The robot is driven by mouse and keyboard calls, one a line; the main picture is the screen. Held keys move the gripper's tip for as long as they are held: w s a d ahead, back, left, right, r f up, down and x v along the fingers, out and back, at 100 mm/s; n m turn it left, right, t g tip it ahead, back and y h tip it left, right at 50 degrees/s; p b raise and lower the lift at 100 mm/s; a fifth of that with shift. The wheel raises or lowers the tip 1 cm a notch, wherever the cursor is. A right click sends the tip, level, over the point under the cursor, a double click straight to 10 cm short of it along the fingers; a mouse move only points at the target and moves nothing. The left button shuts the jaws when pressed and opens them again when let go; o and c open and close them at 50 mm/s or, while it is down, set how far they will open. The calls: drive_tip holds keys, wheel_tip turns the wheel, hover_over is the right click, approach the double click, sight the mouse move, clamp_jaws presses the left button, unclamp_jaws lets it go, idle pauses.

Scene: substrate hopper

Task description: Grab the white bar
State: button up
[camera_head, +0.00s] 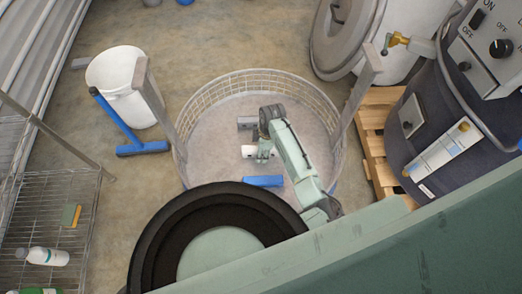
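A short white piece (248,151), which looks like the white bar, lies inside the round mesh-walled hopper (225,84). My arm reaches into the hopper from the lower right. My gripper (262,158) is at the right end of the white piece and overlaps it in this view. The fingers are small and partly merge with the white piece, so I cannot tell whether they are open, shut or touching it.
A blue block (263,181) lies just below my gripper in the hopper, and a grey block (246,122) lies above. Two upright posts flank the hopper. A white bucket (115,72) and a blue-headed tool (142,148) stand left; a dark drum (430,125) stands right.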

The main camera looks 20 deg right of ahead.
drive_tip(key=shift+c, duration=0.2)
clamp_jaws()
idle(0.4)
